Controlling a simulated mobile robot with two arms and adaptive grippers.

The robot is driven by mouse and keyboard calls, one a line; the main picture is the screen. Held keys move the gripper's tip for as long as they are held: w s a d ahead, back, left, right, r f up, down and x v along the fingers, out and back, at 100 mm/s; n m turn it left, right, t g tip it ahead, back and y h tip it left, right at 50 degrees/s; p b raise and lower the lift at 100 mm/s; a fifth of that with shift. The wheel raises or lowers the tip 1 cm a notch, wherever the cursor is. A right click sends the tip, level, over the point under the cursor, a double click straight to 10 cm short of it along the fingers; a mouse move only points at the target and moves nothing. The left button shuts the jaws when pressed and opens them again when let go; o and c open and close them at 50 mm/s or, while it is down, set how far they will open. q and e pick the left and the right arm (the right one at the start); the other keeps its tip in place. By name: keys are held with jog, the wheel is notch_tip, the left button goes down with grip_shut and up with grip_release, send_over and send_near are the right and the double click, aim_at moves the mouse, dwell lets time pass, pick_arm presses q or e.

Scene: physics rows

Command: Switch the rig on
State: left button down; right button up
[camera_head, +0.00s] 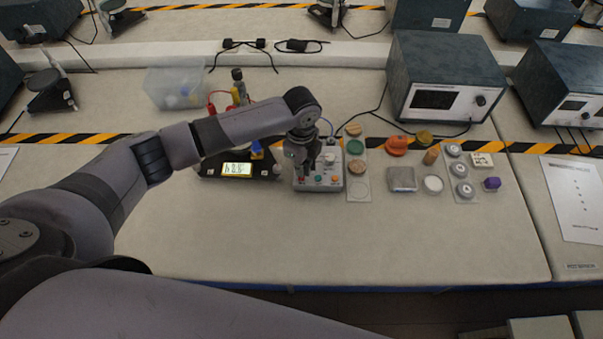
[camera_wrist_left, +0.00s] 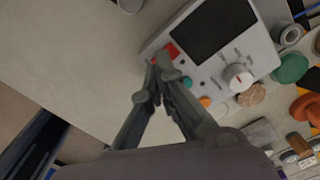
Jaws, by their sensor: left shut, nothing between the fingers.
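The rig is a light grey control box (camera_head: 330,184) on the bench, with a dark screen, a white dial (camera_wrist_left: 238,78) and a row of small controls. In the left wrist view, a red control (camera_wrist_left: 172,49) sits at the box's near corner, partly hidden by my fingers. A teal button (camera_wrist_left: 187,82) and an orange button (camera_wrist_left: 205,101) follow along the same edge. My left gripper (camera_wrist_left: 160,66) is shut and empty, with its tips over the red control; whether they touch it I cannot tell. In the head view my left gripper (camera_head: 304,168) hangs over the box's left part. My right gripper is not in view.
A black scale with a lit yellow display (camera_head: 237,169) stands left of the box. Discs, an orange knob-like piece (camera_head: 397,145) and small dishes lie to the right. A dark cabinet instrument (camera_head: 445,75) stands behind. The front of the bench is clear.

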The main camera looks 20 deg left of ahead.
pick_arm(q)
jog(key=shift+f+b, duration=0.6)
jog(key=shift+f, duration=0.55)
dwell(0.4)
jog(key=shift+s, duration=0.1)
notch_tip(320, 180, up, 7)
jog(key=p, duration=0.7)
jog(key=shift+r, duration=0.1)
dwell(0.5)
